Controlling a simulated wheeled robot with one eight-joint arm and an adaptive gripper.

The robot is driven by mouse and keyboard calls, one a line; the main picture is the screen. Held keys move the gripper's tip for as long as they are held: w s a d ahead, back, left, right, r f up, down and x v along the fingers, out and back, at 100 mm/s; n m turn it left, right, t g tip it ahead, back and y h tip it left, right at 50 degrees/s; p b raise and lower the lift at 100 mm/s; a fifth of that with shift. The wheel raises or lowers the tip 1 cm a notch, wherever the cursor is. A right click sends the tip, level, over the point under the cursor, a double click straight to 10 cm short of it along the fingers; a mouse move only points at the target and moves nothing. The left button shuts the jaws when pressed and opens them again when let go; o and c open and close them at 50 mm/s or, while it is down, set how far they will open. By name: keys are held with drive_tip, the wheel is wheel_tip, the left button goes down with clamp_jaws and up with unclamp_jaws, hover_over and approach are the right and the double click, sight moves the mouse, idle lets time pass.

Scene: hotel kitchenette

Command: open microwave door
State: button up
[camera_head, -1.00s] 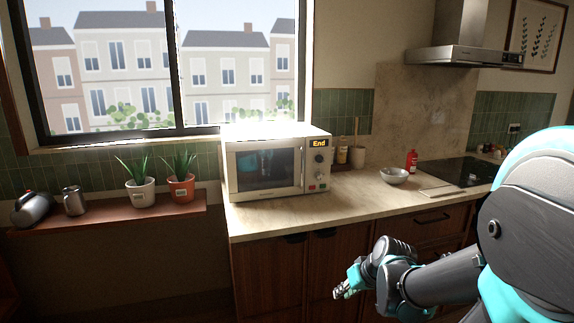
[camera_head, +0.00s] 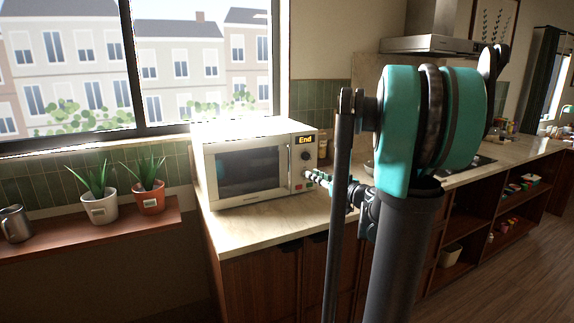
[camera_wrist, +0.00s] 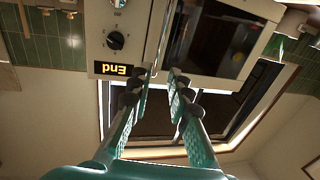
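The cream microwave (camera_head: 255,205) stands on the counter with its door (camera_head: 250,172) shut. Its display (camera_head: 306,139) reads "End", and the control panel is on the right. A slim vertical handle (camera_head: 290,168) runs along the door's right edge. My gripper (camera_head: 318,177) is in front of the panel, right of the handle in the head view. In the wrist view, turned upside down, my gripper (camera_wrist: 160,76) is open and empty. Its fingertips point toward the strip between the dark door window (camera_wrist: 213,40) and the panel. Contact with the handle cannot be told.
Two potted plants (camera_head: 103,209) stand on a wooden shelf (camera_head: 60,241) to the left, with a metal pitcher (camera_head: 15,224). The counter (camera_head: 265,237) in front of the microwave is clear. My arm hides much of the counter to the right.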

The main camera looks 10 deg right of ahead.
sight(289, 164)
drive_tip(key=x, duration=1.5)
drive_tip(key=shift+f, duration=0.1)
drive_tip(key=shift+c, duration=0.6)
clamp_jaws()
